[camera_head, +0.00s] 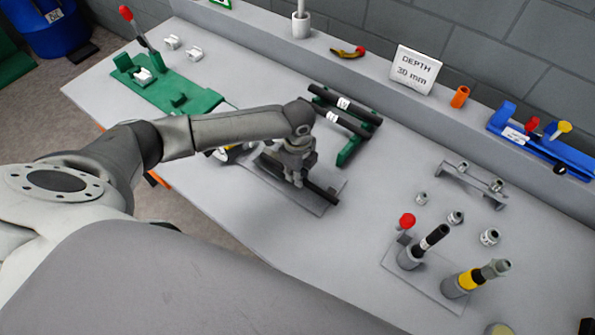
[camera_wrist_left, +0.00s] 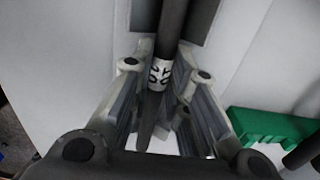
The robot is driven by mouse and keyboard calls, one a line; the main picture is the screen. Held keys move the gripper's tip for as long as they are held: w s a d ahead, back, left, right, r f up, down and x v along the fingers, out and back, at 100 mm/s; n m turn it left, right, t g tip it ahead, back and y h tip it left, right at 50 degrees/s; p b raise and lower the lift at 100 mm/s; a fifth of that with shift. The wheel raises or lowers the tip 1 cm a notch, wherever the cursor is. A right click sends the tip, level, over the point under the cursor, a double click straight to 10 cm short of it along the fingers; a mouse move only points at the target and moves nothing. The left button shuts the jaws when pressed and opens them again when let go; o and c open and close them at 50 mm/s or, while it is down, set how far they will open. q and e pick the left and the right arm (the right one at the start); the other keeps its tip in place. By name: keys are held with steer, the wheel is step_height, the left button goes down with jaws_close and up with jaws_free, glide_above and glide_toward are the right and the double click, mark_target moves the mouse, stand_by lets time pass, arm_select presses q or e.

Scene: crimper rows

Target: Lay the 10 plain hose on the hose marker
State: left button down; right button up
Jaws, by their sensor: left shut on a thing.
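My left gripper (camera_head: 296,182) points down and is shut on a dark hose (camera_head: 322,192). In the left wrist view the hose (camera_wrist_left: 172,30) runs between the fingers, with a white printed band (camera_wrist_left: 160,73) near the grip; I cannot read the print surely. The hose is over a flat grey plate (camera_head: 308,205) on the bench, which may be the hose marker. I cannot tell whether the hose touches it. The fingers hide part of the hose. Two more dark hoses (camera_head: 345,121) with white labels lie on a green rack behind the gripper. My right gripper is not in view.
The rack's green foot (camera_head: 348,152) is close to the gripper. A green fixture (camera_head: 170,92) with a red-knobbed lever is at left. Tools stand on a plate (camera_head: 430,288) at right, near several metal fittings. A depth sign (camera_head: 414,75) stands on the back ledge.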

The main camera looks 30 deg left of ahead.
arm_select(q)
steer(key=shift+f+p, duration=0.15)
steer(key=shift+p, duration=0.15)
stand_by(0.4)
steer(key=c, duration=1.3)
jaws_free()
step_height(320, 180, up, 12)
